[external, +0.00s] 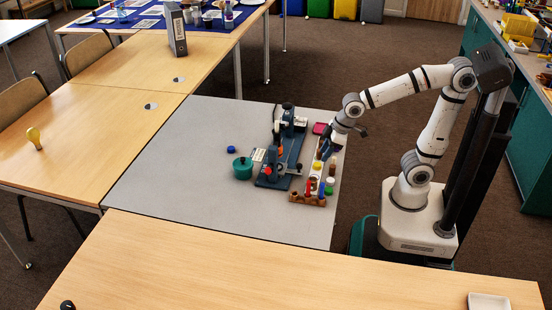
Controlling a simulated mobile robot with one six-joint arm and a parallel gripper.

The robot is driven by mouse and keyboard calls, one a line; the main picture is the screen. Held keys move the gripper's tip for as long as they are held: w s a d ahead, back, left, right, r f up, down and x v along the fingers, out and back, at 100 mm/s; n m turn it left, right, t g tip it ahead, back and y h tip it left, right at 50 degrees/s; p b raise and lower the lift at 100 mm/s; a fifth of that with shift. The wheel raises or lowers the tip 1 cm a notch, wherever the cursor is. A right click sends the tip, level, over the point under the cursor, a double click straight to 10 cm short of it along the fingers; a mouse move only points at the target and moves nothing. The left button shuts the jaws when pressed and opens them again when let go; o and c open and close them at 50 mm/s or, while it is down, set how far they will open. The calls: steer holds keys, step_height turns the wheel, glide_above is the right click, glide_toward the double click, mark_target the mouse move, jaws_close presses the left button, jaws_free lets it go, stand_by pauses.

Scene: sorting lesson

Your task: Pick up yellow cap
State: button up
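A small yellow cap (317,165) shows at the far end of a cluster of small coloured-topped containers, near the right edge of the grey tabletop (190,150). My gripper (326,154) reaches down from the right, just above and beside the yellow cap in the picture. Its dark fingers are small and overlap the things behind them. I cannot tell whether they are open or shut, or whether they touch the cap.
A wooden rack (308,200) with coloured pieces stands nearby. A dark blue device (275,175), a green pot (242,168), a blue cap (231,149) and a pink-red item (320,128) share the tabletop. Its left part is clear. A yellow bulb-shaped object (34,137) stands on the left table.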

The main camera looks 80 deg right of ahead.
mark_target(318, 164)
steer(key=b+x, duration=0.1)
steer(key=x, duration=0.1)
steer(key=b+x, duration=0.1)
steer(key=x, duration=0.2)
steer(key=shift+d+f, duration=0.15)
steer(key=shift+f, duration=0.05)
steer(key=shift+r, duration=0.1)
steer(key=shift+c, duration=0.5)
steer(key=c, duration=0.7)
